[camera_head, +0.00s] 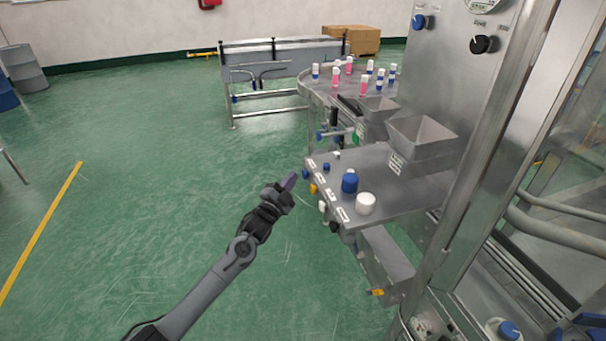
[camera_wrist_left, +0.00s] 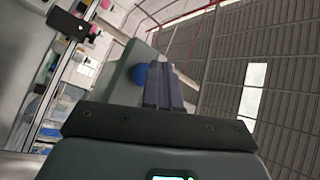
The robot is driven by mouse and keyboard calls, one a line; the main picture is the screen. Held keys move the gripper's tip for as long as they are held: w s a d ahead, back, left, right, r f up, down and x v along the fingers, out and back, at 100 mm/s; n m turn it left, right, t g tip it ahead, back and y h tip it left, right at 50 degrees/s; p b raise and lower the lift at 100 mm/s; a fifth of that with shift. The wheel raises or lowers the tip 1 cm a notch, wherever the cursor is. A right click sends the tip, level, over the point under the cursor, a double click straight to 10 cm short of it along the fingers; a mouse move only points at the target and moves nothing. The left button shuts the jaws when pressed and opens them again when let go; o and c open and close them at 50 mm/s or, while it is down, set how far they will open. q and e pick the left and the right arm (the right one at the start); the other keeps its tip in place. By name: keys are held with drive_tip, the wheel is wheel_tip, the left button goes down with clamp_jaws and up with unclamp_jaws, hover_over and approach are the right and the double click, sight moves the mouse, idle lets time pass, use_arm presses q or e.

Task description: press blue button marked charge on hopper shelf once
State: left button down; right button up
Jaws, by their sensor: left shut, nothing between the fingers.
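The hopper shelf (camera_head: 395,187) is a grey metal plate with white labels along its near left edge, too small to read. Small buttons line that edge; a blue one (camera_head: 306,174) is at its far left end. My left gripper (camera_head: 290,181) is shut and empty, its fingertips just left of this blue button; I cannot tell if they touch. In the left wrist view a round blue part (camera_wrist_left: 139,74) shows beside the shut fingers (camera_wrist_left: 163,80), on a grey-green surface. My right gripper is not in view.
A big blue cap (camera_head: 349,182) and a white cap (camera_head: 366,203) stand on the shelf, with metal hoppers (camera_head: 420,138) behind. A round table (camera_head: 345,88) with several pink, blue and white containers is beyond. Steel machine framing rises at right; green floor is open at left.

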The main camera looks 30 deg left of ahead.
use_arm(q)
drive_tip(key=s+a+p, duration=0.1)
drive_tip(key=s, duration=0.1)
drive_tip(key=s+a+p, duration=0.1)
drive_tip(key=s+a, duration=0.1)
drive_tip(key=shift+a+p, duration=0.1)
drive_tip(key=shift+p, duration=0.3)
idle(0.7)
